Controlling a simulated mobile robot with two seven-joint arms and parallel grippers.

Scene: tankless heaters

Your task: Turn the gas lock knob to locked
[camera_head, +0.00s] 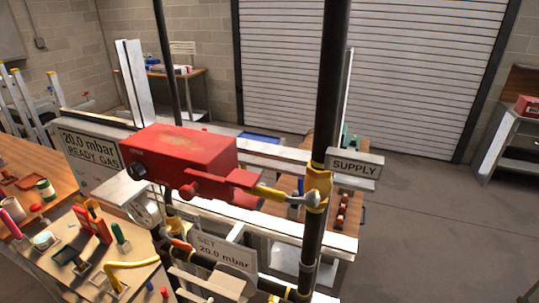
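A red box (180,150) with a worn top sits mid-left on a pipe frame. A dark round knob (137,171) and a smaller red round part (188,190) stick out of its near side. A red arm (240,178) reaches from the box toward a yellow lever (272,193) at a yellow valve fitting (318,188) on the thick black upright pipe. No label marks the gas lock knob, so I cannot tell which part it is or its setting. I make out neither of my grippers in the head view.
A SUPPLY sign (355,163) is right of the black pipe (332,90). A READY GAS sign (88,146) and a SET sign (222,257) flank the box. A cluttered board (75,285) is at lower left. Open floor (440,240) lies right.

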